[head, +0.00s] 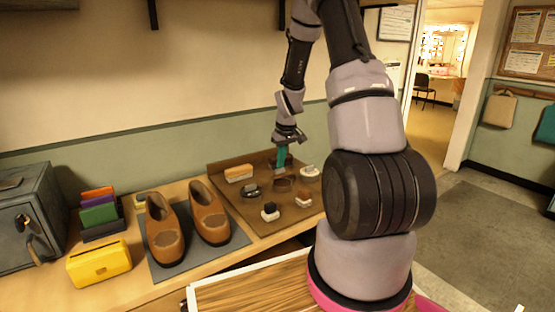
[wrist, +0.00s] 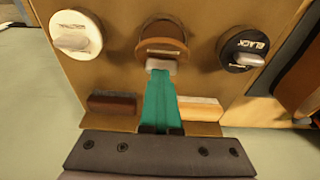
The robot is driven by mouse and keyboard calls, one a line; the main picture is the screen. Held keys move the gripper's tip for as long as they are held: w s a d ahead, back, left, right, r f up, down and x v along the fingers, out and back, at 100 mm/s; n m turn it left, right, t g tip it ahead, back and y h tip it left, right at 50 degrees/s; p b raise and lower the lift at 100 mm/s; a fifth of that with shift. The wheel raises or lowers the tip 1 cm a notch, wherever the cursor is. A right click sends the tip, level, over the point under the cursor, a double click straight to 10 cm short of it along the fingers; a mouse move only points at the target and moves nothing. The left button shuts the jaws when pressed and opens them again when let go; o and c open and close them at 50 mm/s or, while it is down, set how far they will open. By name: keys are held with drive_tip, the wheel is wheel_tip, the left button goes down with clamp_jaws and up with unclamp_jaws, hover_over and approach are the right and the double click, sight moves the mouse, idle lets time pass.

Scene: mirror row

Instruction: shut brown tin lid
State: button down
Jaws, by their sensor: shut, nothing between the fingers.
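The brown tin (head: 283,185) sits on the brown tray. In the wrist view the brown tin (wrist: 162,28) is at top centre, with its round lid (wrist: 162,47) raised on the side towards my gripper. A pale knob (wrist: 161,64) on the lid faces my fingers. My gripper (wrist: 160,76) has teal fingers, shut and empty, with their tips at the knob; I cannot tell if they touch. In the head view my gripper (head: 282,166) is low on the wall side of the tin.
A black tin (wrist: 243,49) and a white tin (wrist: 76,37) flank the brown one. A dark brush (wrist: 112,104) and a light brush (wrist: 200,109) lie close to my fingers. Brown shoes (head: 208,213) stand on a grey mat left of the tray (head: 230,204).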

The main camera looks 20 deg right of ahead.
drive_tip(key=shift+s+d+f, duration=0.1)
drive_tip(key=shift+s+f, duration=0.25)
drive_tip(key=shift+s, duration=0.25)
drive_tip(key=shift+s+d+f, duration=0.1)
drive_tip(key=shift+s+f, duration=0.2)
drive_tip(key=shift+s, duration=0.25)
drive_tip(key=shift+s+d+f, duration=0.2)
drive_tip(key=shift+s+f, duration=0.55)
drive_tip(key=shift+f, duration=0.1)
drive_tip(key=shift+w+a+f, duration=0.15)
drive_tip(key=shift+w+f, duration=0.1)
drive_tip(key=shift+w, duration=0.4)
